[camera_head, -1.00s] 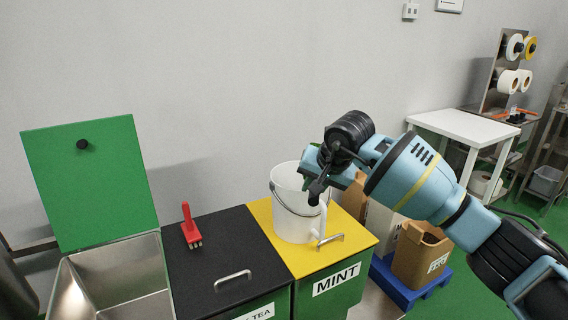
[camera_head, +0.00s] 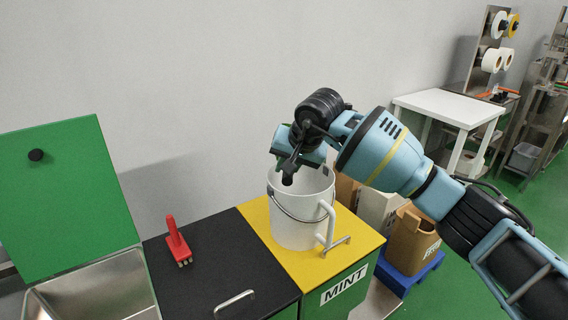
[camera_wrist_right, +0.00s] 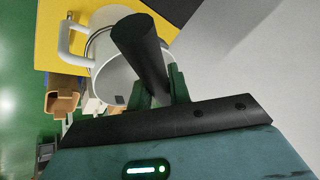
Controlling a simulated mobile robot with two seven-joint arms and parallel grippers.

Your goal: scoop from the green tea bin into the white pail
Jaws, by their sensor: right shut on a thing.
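The open bin with the raised green lid (camera_head: 72,185) stands at the left; its steel inside (camera_head: 95,292) shows no tea in the visible part, and its label is out of view. The white pail (camera_head: 296,218) stands upright on the yellow lid of the mint bin. My right gripper (camera_head: 290,165) is above the pail's mouth. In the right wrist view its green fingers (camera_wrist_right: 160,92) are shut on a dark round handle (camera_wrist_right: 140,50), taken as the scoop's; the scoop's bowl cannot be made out. The pail (camera_wrist_right: 112,62) shows behind the handle. My left gripper is out of view.
A black-lidded bin (camera_head: 205,275) with a red brush (camera_head: 176,240) on it stands between the open bin and the yellow-topped mint bin (camera_head: 300,262). Cardboard boxes (camera_head: 412,240) on a blue pallet and a white table (camera_head: 450,108) are at the right.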

